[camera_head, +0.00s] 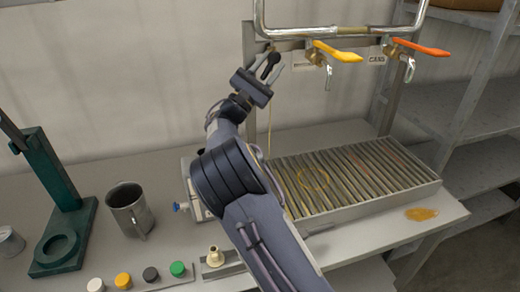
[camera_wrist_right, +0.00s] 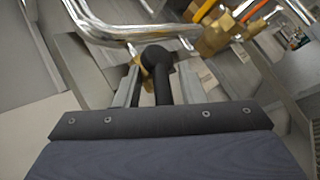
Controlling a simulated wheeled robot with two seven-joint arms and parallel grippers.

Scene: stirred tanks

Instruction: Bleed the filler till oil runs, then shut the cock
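A bent metal pipe (camera_head: 330,32) carries a cock with a yellow lever (camera_head: 337,51) and one with an orange lever (camera_head: 421,47). My right gripper (camera_head: 263,68) is left of them, below the pipe's left end. A black handle with a rounded end (camera_head: 271,66) stands between its fingers. In the right wrist view the handle (camera_wrist_right: 162,80) shows between the spread fingers, with gaps on both sides. Some brass shows behind it. A thin yellowish line (camera_head: 269,120) hangs below this spot; I cannot tell surely whether it is running oil. My left gripper is out of view.
A slatted drip tray (camera_head: 415,197) lies below, with a ring-shaped oil mark. An oil puddle (camera_head: 421,214) is on the bench at right. A metal mug (camera_head: 127,209), a green stand (camera_head: 62,205) and coloured caps (camera_head: 123,280) are at left. Shelves stand at right.

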